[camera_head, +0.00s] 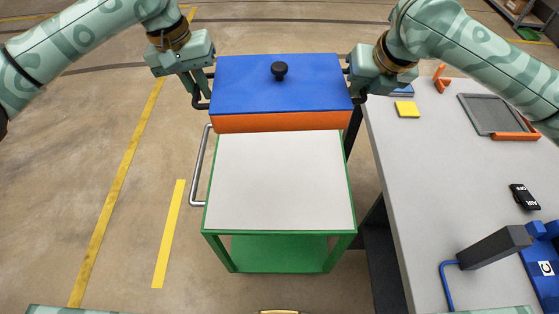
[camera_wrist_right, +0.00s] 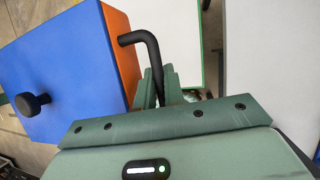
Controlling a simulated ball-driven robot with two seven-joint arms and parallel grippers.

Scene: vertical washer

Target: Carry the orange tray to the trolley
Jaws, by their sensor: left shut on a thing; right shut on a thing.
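The orange tray (camera_head: 283,122) has a blue lid (camera_head: 240,85) with a black knob (camera_head: 280,70) on top. In the head view it is held at the far end of the trolley's white top (camera_head: 280,180), overlapping its far edge. My left gripper (camera_head: 203,92) is shut on the tray's left black handle. My right gripper (camera_head: 354,88) is shut on its right black handle (camera_wrist_right: 150,55). The right wrist view shows the tray's orange side (camera_wrist_right: 122,45) beside that handle. Whether the tray touches the trolley top cannot be told.
The green trolley (camera_head: 280,236) has a side rail (camera_head: 198,165) on its left. A grey workbench (camera_head: 420,190) stands close on the right, with a yellow block (camera_head: 407,109), a dark grey panel (camera_head: 490,113) and a blue fixture (camera_head: 545,265). The trolley top's near part is bare.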

